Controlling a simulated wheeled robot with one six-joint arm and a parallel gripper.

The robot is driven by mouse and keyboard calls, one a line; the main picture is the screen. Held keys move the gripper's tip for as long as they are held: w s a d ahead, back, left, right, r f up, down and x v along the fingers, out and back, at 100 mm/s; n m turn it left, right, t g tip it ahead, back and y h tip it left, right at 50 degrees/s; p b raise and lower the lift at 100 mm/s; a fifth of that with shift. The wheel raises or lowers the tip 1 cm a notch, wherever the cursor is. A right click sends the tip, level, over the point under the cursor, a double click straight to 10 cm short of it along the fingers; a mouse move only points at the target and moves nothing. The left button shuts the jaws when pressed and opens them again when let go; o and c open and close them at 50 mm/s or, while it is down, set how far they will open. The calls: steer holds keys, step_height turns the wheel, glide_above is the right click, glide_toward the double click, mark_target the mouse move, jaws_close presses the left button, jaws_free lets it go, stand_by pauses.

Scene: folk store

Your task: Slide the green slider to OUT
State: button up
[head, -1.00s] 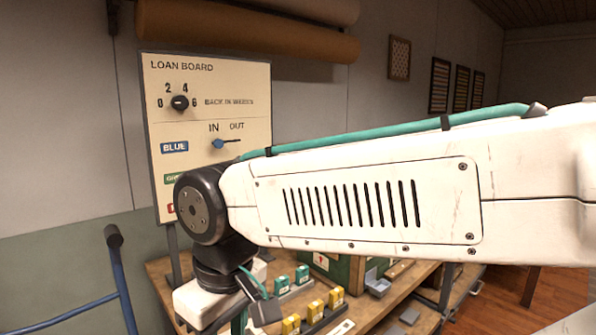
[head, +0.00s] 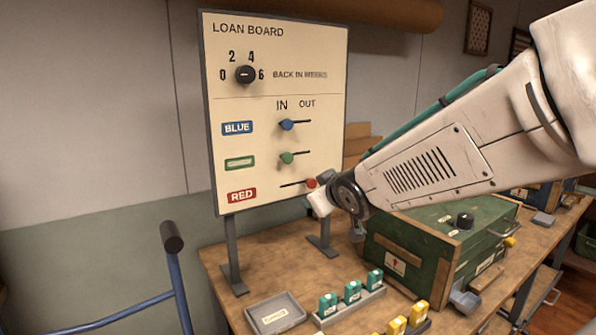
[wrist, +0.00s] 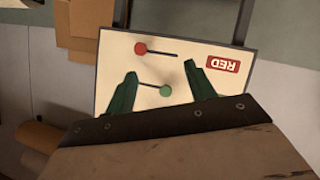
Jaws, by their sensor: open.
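The loan board (head: 310,75) stands upright on two legs at the back of the workbench. Its green slider (head: 287,157) is at the left end of its slot, under IN. The blue slider (head: 287,124) is also at IN; the red slider (head: 311,182) is at the right, under OUT. In the upside-down wrist view, my open gripper (wrist: 160,69) points at the board with its two green fingers apart. The green slider (wrist: 166,91) appears between them, nearer the right finger; I cannot tell any contact. In the head view the fingers are not clearly seen.
A black dial (head: 245,75) is at the board's top. A green box (head: 440,235) stands right of the board, under my arm. A grey tray (head: 275,315) and several teal and yellow blocks lie on the workbench (head: 255,270). A blue rail (head: 178,280) is front left.

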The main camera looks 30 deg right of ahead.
mark_target(289, 159)
steer(key=shift+w+d+r+n+t+y, duration=0.15)
steer(key=shift+w+r+n+t+y, duration=0.65)
steer(key=shift+w, duration=1.75)
steer(key=shift+w+d+r+n+t+y, duration=0.15)
steer(key=shift+w+r+n+t+y, duration=0.65)
steer(key=shift+w, duration=1.8)
steer(key=shift+w+d+r+n+t+y, duration=0.15)
steer(key=shift+w+r+n+t, duration=0.35)
steer(key=shift+w+t, duration=1.4)
steer(key=shift+w+g, duration=0.7)
steer(key=shift+c, duration=0.3)
steer(key=c, duration=0.7)
